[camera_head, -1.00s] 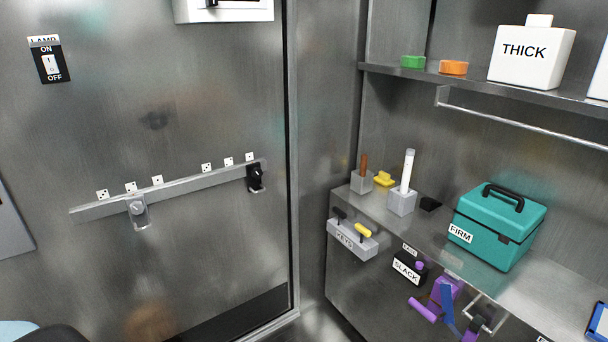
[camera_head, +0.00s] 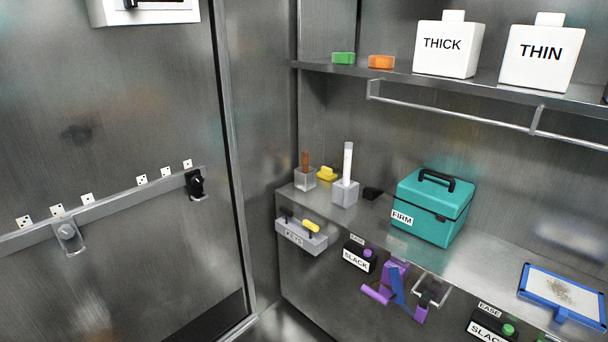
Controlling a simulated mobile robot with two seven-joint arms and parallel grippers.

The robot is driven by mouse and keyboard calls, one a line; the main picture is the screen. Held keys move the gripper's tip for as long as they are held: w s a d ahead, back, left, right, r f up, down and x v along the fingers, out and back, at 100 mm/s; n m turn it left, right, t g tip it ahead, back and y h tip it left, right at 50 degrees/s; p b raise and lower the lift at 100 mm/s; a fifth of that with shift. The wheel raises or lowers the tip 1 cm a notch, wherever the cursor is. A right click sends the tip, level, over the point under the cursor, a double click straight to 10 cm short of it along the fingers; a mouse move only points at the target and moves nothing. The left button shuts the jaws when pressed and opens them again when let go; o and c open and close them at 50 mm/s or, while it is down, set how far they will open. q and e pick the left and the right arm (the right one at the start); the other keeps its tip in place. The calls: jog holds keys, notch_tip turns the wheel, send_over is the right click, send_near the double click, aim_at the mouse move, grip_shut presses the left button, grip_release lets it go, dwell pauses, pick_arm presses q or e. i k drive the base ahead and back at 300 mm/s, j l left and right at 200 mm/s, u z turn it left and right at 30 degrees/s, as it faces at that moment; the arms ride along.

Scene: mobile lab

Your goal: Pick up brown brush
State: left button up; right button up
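A brown upright stick (camera_head: 305,161), likely the brown brush's handle, stands in a small grey block holder (camera_head: 305,180) at the left end of the metal counter. Its lower end is hidden in the holder, so I see no bristles. Neither of my grippers is in view.
Beside the holder are a yellow object (camera_head: 327,173) and a white tube in a grey block (camera_head: 345,193). A teal box marked FIRM (camera_head: 434,208) stands farther right on the counter (camera_head: 365,220). A shelf (camera_head: 400,74) with white jugs overhangs.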

aim_at(305, 156)
jog(key=z, duration=2)
jog(key=u, duration=2)
jog(key=i+j+u, duration=0.1)
jog(key=i+u, duration=0.3)
jog(key=i+l+u, duration=0.1)
jog(key=i+u, duration=0.3)
jog(key=i, duration=0.15)
